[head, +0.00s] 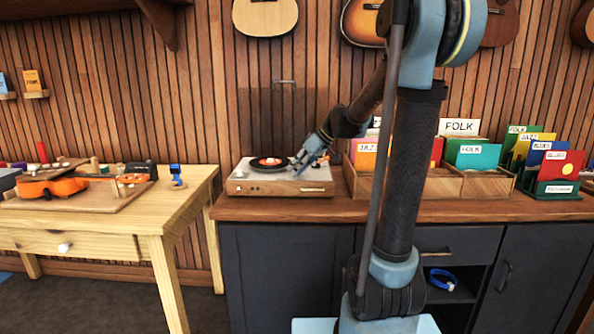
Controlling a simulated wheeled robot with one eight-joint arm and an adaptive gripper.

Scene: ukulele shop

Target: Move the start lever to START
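A record player (240,186) with a pale wooden body stands on the dark cabinet's brown top. A black record with a red label (268,162) lies on it, and a clear lid seems to stand raised behind. My gripper (299,169) reaches down to the right part of the player's top, just right of the record. It is small and seen from afar, so I cannot tell whether its fingers are apart or touching anything. I cannot make out the start lever or its START mark; the gripper covers part of that area.
Wooden record bins (440,183) with FOLK and JAZZ cards stand close right of the player. My arm column blocks part of them. A pale workbench (190,203) with tools and an orange instrument body (50,187) is at the left. Guitars hang on the wall above.

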